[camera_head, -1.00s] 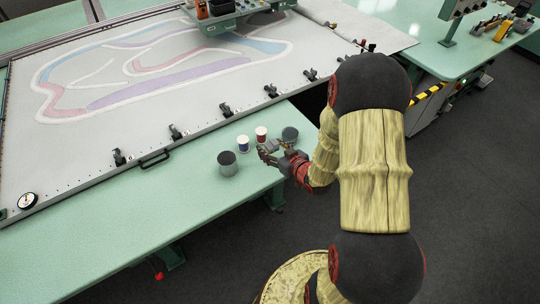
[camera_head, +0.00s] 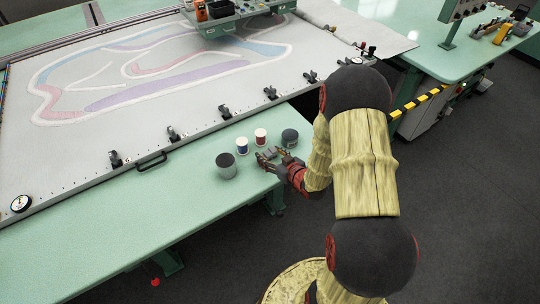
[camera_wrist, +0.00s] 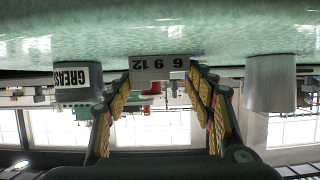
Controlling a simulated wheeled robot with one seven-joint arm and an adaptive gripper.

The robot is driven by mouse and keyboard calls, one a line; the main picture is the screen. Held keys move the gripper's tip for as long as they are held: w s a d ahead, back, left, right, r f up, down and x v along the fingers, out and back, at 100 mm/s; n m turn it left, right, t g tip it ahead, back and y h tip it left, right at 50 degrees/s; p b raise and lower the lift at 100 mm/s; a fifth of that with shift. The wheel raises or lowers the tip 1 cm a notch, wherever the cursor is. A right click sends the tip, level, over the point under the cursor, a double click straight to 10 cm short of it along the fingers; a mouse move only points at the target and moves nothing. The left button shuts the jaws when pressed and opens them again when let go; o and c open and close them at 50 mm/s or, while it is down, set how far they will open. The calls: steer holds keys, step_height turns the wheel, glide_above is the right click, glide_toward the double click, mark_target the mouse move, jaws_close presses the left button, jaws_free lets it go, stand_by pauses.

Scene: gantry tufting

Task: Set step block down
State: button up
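The step block is a grey block with "6 9 12" on its face (camera_wrist: 158,67). In the upside-down wrist view it sits between my fingertips, its base at the green table surface (camera_wrist: 225,28). In the head view it is small and partly hidden by my gripper (camera_head: 268,156), which is low at the table's right end. In the wrist view my gripper's yellow-padded fingers (camera_wrist: 160,80) reach both side edges of the block and appear closed on it. Any thin gap there is too small to tell.
A grey metal can (camera_head: 226,167) stands left of my gripper, and a dark grease can (camera_head: 289,138) stands behind it on the right. Between them are blue-white (camera_head: 242,147) and red-white (camera_head: 261,136) cups. The green table (camera_head: 130,218) is clear further left. The tufting frame's clamped edge runs behind.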

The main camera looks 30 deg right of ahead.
steer(key=o, duration=0.5)
steer(key=shift+r, duration=0.1)
steer(key=shift+s+r, duration=0.15)
steer(key=shift+s, duration=0.1)
steer(key=p+v, duration=0.3)
steer(key=v, duration=0.8)
step_height(320, 180, up, 17)
steer(key=w+a+g+h, duration=0.1)
steer(key=w+g+h, duration=0.1)
steer(key=g+h, duration=0.25)
steer(key=s+a+r+g+y, duration=0.1)
steer(key=s+a+r, duration=0.2)
steer(key=s+a, duration=0.2)
steer(key=s+a+r+g+y, duration=0.1)
steer(key=s+a+r, duration=0.3)
steer(key=s+a, duration=0.2)
steer(key=s+a+r+g+y, duration=0.1)
steer(key=s+a+r+y, duration=0.1)
steer(key=s+a+r, duration=0.2)
steer(key=shift+s+a+g, duration=0.15)
steer(key=shift+s+a, duration=0.15)
steer(key=shift+s, duration=0.5)
steer(key=shift+s+a+g, duration=0.1)
steer(key=shift+s+a, duration=0.25)
steer(key=shift+s, duration=0.45)
